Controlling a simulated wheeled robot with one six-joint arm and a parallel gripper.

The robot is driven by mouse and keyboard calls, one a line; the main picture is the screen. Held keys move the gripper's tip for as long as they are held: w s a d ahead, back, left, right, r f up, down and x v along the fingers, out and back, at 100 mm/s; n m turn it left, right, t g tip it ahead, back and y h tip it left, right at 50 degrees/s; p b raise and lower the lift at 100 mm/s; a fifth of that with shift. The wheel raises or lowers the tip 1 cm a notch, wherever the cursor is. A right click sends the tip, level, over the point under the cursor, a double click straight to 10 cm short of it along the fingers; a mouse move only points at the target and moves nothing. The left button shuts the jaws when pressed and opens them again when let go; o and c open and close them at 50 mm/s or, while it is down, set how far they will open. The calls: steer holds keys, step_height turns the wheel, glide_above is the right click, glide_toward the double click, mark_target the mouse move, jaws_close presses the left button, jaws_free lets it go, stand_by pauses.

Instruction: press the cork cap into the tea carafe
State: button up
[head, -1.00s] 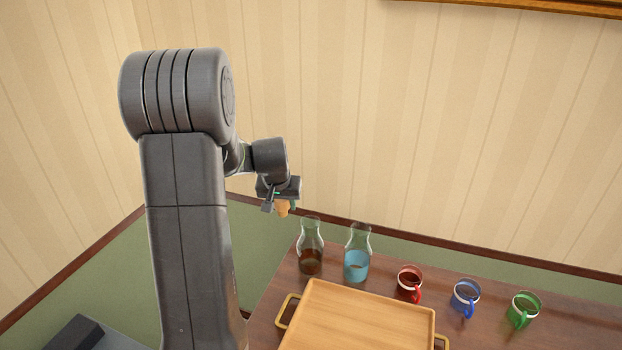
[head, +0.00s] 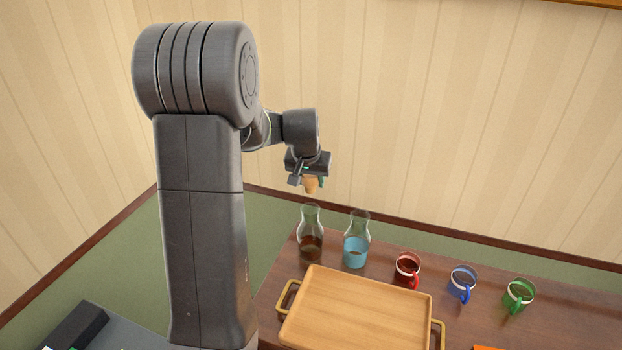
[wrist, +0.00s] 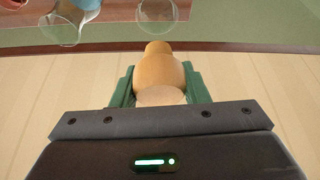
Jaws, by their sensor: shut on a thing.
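My gripper (head: 311,181) is shut on the cork cap (head: 311,185), which hangs with its narrow end down. In the wrist view the tan cork cap (wrist: 160,73) sits between the green finger pads. The tea carafe (head: 310,248), clear glass with brown liquid, stands upright on the table at the left. In the head view the cork appears just above its open mouth, with a small gap. In the wrist view a round glass rim (wrist: 157,10) shows beyond the cork's narrow end. A second carafe (head: 356,252) with blue liquid stands just right of it.
A wooden tray (head: 355,308) with brass handles lies in front of the carafes. A red mug (head: 407,270), a blue mug (head: 462,284) and a green mug (head: 518,296) stand to the right on the brown table (head: 575,318). The wall is behind.

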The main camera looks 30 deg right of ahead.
steer(key=b, duration=0.4)
glide_above(312, 205)
steer(key=shift+s+a+f, duration=0.1)
steer(key=shift+a+f, duration=0.05)
steer(key=shift+f, duration=0.75)
steer(key=shift+s+a+f, duration=0.15)
steer(key=shift+f, duration=0.7)
steer(key=shift+s+a+f, duration=0.1)
steer(key=shift+a+f, duration=0.05)
steer(key=shift+f, duration=0.75)
steer(key=shift+f+b, duration=1.15)
steer(key=shift+f, duration=0.1)
steer(key=o, duration=1)
steer(key=shift+o, duration=0.2)
steer(key=shift+r, duration=0.1)
steer(key=b+v, duration=0.1)
steer(key=v, duration=1.2)
steer(key=shift+s+a+r, duration=0.15)
steer(key=shift+r, duration=0.15)
steer(key=shift+f, duration=0.1)
